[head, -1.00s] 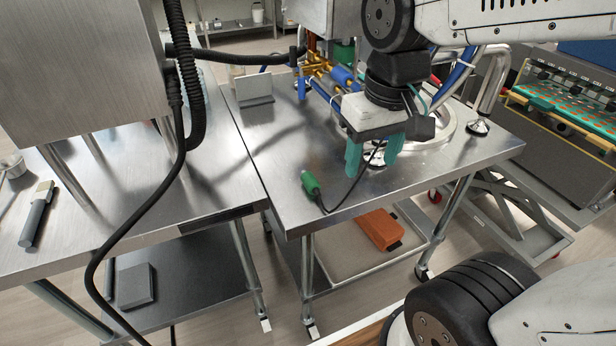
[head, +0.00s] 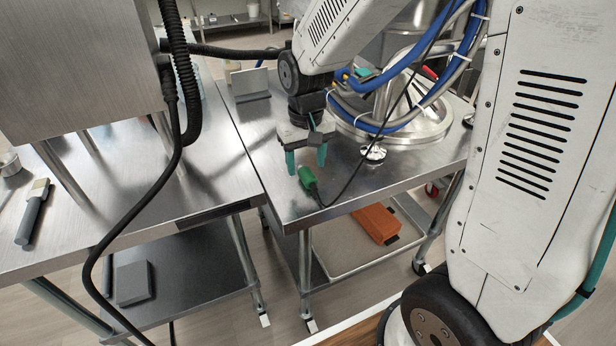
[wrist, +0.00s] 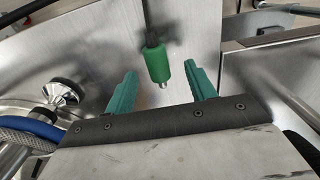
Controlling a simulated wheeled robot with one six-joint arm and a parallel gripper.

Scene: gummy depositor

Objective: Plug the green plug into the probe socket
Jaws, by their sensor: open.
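The green plug (head: 307,177) lies on the right-hand steel table near its front left corner, with a black cable running from it. In the wrist view the green plug (wrist: 157,64) shows between and beyond my fingers, its metal tip toward me. My gripper (head: 306,165) is open, with its two teal fingers pointing down just behind the plug. In the wrist view my gripper (wrist: 163,85) has a finger on each side of the plug, with gaps on both sides. I cannot make out the probe socket in either view.
A steel vessel base (head: 405,115) with blue hoses stands at the back of the table. A small metal plate stand (head: 250,84) is at the back left. A brush (head: 33,212) lies on the left table. An orange box (head: 377,223) sits on the lower shelf.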

